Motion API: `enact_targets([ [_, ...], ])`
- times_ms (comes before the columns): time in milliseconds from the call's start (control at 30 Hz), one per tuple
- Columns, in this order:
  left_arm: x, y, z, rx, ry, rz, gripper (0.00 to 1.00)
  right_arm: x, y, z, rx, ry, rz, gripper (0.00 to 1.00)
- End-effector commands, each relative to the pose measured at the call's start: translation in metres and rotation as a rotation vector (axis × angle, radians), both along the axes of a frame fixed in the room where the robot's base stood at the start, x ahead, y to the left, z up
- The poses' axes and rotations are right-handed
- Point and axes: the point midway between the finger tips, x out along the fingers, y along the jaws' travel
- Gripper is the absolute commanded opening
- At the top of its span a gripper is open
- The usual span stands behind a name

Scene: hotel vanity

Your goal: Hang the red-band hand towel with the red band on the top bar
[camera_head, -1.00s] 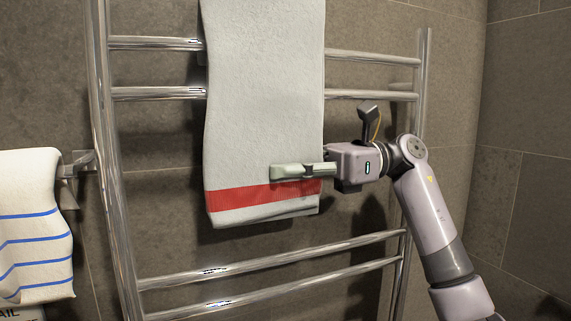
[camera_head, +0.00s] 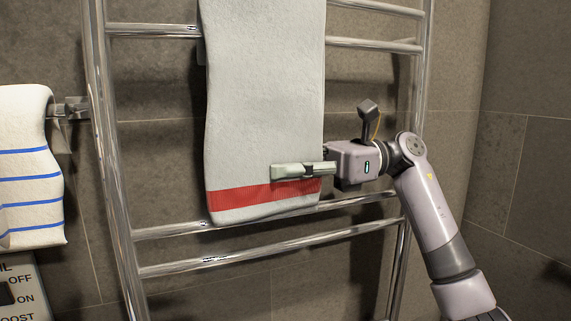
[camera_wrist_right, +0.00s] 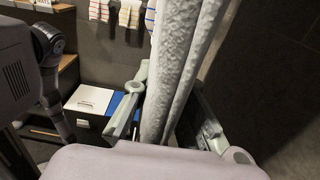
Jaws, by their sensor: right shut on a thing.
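The white hand towel (camera_head: 265,95) hangs upright in front of the chrome rack, with its red band (camera_head: 262,195) near the lower hem. Its upper end runs out of the top of the head view, so what bears it there is hidden. My right gripper (camera_head: 290,171) is shut on the towel's right edge, just above the red band. In the right wrist view the towel (camera_wrist_right: 178,65) runs up between the two fingers (camera_wrist_right: 165,118). The highest rack bar in the head view (camera_head: 375,6) passes behind the towel; whether it is the top bar cannot be told. My left gripper is not in view.
Lower rack bars (camera_head: 300,240) cross behind and below the towel, close to its hem. The rack's right upright (camera_head: 420,75) stands near my right wrist. A blue-striped towel (camera_head: 28,165) hangs at the left. A sign (camera_head: 18,290) is below it.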

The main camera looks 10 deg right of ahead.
Motion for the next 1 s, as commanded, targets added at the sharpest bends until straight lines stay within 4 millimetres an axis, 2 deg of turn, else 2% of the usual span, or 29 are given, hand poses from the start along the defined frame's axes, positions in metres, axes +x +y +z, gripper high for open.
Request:
enact_targets([
  [467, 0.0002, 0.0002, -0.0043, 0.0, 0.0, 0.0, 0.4, -0.0001, 0.0, -0.0054, 0.001, -0.001, 0.0, 0.0],
  [500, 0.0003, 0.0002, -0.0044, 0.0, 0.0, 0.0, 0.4, -0.0001, 0.0, -0.0054, 0.001, -0.001, 0.0, 0.14],
  [833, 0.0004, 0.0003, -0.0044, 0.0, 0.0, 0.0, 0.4, 0.0, 0.0001, -0.0056, 0.0, 0.0, 0.0, 0.36],
  [1000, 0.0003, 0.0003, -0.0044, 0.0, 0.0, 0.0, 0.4, 0.0, 0.0001, -0.0057, 0.0, 0.0, 0.0, 0.36],
])
